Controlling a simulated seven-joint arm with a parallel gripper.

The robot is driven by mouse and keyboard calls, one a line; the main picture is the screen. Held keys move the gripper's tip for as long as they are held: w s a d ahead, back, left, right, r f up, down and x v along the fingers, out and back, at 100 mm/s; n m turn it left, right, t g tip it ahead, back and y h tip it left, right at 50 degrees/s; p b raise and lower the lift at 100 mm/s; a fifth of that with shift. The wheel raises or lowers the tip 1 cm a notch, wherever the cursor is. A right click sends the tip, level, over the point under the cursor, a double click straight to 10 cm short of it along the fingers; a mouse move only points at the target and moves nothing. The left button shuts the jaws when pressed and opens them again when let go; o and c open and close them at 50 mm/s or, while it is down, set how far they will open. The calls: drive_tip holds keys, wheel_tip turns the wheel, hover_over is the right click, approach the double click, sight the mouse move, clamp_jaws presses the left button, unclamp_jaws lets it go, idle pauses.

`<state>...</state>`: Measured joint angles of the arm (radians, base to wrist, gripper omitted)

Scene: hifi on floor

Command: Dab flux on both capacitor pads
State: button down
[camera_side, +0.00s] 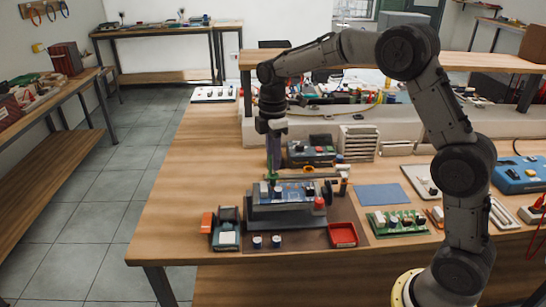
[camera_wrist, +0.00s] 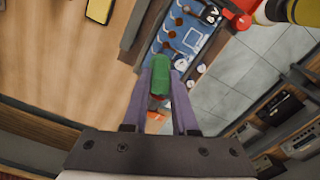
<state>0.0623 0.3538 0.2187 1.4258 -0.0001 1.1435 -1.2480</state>
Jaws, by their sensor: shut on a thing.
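My gripper (camera_side: 273,158) points down above the left part of the blue circuit board (camera_side: 297,192). Its purple fingers are shut on a green, pen-like tool, probably the flux applicator (camera_wrist: 158,72), which also shows below the fingers in the side view (camera_side: 271,175). The board sits in a grey holder (camera_side: 285,217) and also shows in the wrist view (camera_wrist: 187,38). Two small dark cylinders with pale tops, likely capacitors (camera_side: 257,241), stand in front of the holder. The tool's tip is hidden in the wrist view; contact with a pad cannot be told. The capacitor pads are too small to make out.
A red tray (camera_side: 342,235) lies right of the holder, and a dark bin (camera_side: 226,236) stands left. A blue mat (camera_side: 381,194) and a green board with parts (camera_side: 397,221) lie further right. A dark box with knobs (camera_side: 311,155) stands behind.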

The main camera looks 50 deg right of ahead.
drive_tip(key=shift+f, duration=0.45)
idle(1.6)
drive_tip(key=shift+r, duration=2.3)
drive_tip(key=shift+f, duration=0.1)
drive_tip(key=f, duration=0.1)
drive_tip(key=s+d+f, duration=0.1)
drive_tip(key=f, duration=0.1)
drive_tip(key=shift+s+d+f, duration=0.25)
drive_tip(key=shift+d, duration=0.05)
drive_tip(key=shift+f, duration=0.4)
idle(0.8)
